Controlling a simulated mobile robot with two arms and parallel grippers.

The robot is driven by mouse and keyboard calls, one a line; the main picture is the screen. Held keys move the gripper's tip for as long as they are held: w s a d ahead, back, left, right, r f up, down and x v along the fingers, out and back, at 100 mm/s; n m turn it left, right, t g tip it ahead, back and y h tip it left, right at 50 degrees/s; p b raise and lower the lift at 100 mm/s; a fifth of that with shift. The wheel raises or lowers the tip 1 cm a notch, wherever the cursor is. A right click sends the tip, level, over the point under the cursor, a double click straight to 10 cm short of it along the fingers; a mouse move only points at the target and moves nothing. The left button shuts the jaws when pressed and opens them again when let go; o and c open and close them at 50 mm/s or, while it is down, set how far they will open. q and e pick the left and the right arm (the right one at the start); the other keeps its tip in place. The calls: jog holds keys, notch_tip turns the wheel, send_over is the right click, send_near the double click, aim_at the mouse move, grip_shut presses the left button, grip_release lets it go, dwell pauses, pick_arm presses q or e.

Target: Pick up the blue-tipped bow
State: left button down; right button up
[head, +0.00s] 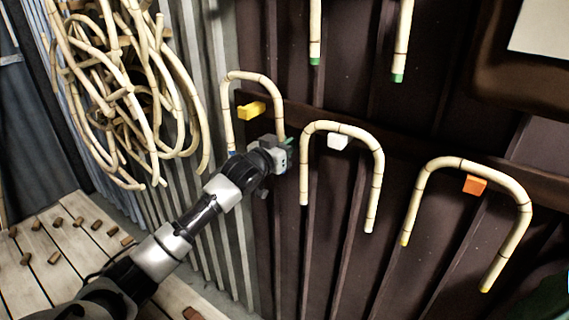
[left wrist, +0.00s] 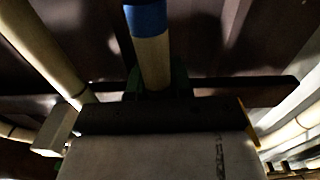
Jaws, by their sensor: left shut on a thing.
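The blue-tipped bow (head: 250,76) is a pale rattan U hung upside down over a yellow peg (head: 251,110) on the dark wall. A blue end shows low on its left leg. My left gripper (head: 286,148) is at the lower part of its right leg and is shut on it. In the left wrist view the bow's leg (left wrist: 152,62) with its blue tip (left wrist: 147,17) stands out from between the jaws. The jaws hide part of the leg. My right gripper is not in view.
A white-tipped bow (head: 343,128) hangs close right of my gripper on a white peg (head: 337,141). A yellow-tipped bow (head: 466,166) hangs on an orange peg (head: 475,184). Two green-tipped ends (head: 397,77) hang above. A rattan bundle (head: 120,80) hangs at left.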

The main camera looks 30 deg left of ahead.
aim_at(262, 79)
pick_arm(q)
notch_tip(262, 79, up, 21)
jog(key=b, duration=0.3)
jog(key=shift+r, duration=0.15)
dwell(0.6)
